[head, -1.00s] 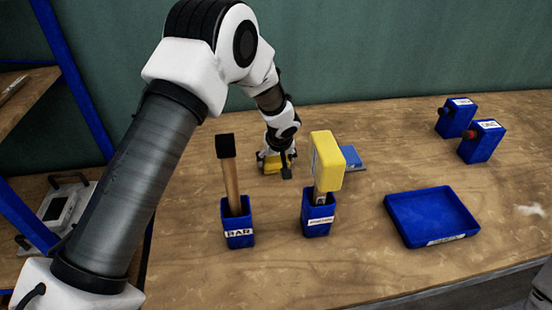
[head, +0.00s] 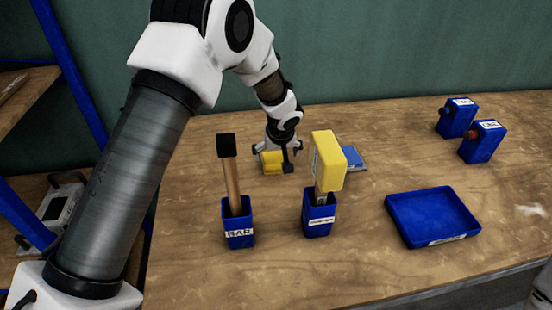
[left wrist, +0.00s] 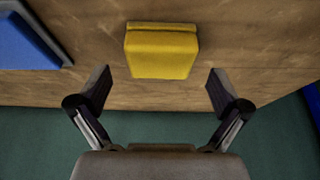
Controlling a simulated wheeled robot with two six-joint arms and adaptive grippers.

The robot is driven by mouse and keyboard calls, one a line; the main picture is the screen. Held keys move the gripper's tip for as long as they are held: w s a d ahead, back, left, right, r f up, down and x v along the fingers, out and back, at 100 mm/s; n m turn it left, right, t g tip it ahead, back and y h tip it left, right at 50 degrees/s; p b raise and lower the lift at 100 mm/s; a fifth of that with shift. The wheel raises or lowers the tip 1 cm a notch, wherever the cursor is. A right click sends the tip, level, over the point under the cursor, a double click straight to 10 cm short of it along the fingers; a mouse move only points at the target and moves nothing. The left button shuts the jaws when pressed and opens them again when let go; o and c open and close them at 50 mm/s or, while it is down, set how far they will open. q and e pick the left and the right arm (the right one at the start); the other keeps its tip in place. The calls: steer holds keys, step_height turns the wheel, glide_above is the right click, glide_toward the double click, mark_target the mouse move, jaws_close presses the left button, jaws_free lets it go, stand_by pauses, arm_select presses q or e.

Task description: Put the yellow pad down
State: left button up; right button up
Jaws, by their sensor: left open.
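The yellow pad (head: 272,162) lies on the wooden table behind the two blue holders. It also shows in the left wrist view (left wrist: 162,52), ahead of my fingertips and between their lines. My left gripper (head: 276,158) is open over the back of the table. In the left wrist view its two fingers (left wrist: 158,90) are spread wide with nothing between them, and the pad is apart from both. My right gripper is not seen.
A black-headed wooden hammer stands in a blue holder (head: 239,233), and a yellow-headed tool (head: 328,160) in another (head: 319,222). A blue pad (head: 351,157) lies right of the gripper. A blue tray (head: 431,215) and two blue boxes (head: 482,141) stand at right.

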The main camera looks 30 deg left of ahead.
arm_select(q)
steer(key=v, duration=0.9)
